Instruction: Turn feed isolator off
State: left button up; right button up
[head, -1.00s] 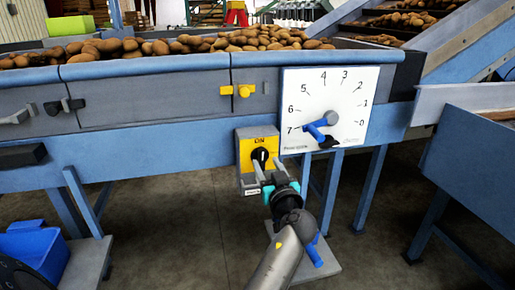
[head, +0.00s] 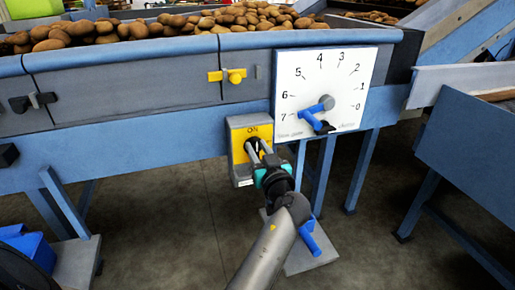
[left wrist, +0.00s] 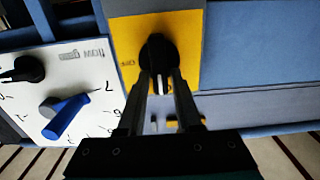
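The feed isolator (head: 236,160) is a yellow-faced box on the blue grader frame, left of the white dial. "ON" is printed at the top of its face. Its black rotary knob shows in the left wrist view (left wrist: 157,55), where the picture is upside down; the white mark points toward the ON side, and a label that looks like "OFF" is at the left. My left gripper (head: 259,148) is at the knob. Its two fingers (left wrist: 162,82) stand apart on either side of the knob's handle; contact is unclear. My right gripper is not in view.
The white dial plate (head: 365,62), numbered 0 to 7, with a blue-handled lever (head: 311,118), is close right of the isolator. A yellow latch (head: 235,76) is above it. Potatoes (head: 180,24) fill the belt. A blue bin (head: 30,250) stands low left.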

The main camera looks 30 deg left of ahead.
pick_arm(q)
grip_shut()
jog(key=shift+m, duration=0.4)
jog(key=m, duration=0.3)
jog(key=shift+w+d+m, duration=0.15)
jog(key=shift+w+m, duration=0.1)
jog(key=shift+m, duration=0.05)
jog(key=shift+w+d+f+m+p, duration=0.15)
jog(key=shift+m+p, duration=0.7)
jog(key=shift+m, duration=1.45)
jog(key=shift+w+d+f+m+p, duration=0.2)
jog(key=shift+m+p, duration=0.6)
jog(key=shift+m, duration=1.5)
jog(key=shift+w+a+f+m+p, duration=0.2)
jog(key=shift+m+p, duration=0.65)
jog(key=shift+m, duration=1.45)
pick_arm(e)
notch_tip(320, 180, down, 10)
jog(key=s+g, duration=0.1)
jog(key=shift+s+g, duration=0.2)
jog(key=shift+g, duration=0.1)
pick_arm(q)
jog(key=shift+s+d, duration=0.15)
jog(key=shift+s, duration=0.05)
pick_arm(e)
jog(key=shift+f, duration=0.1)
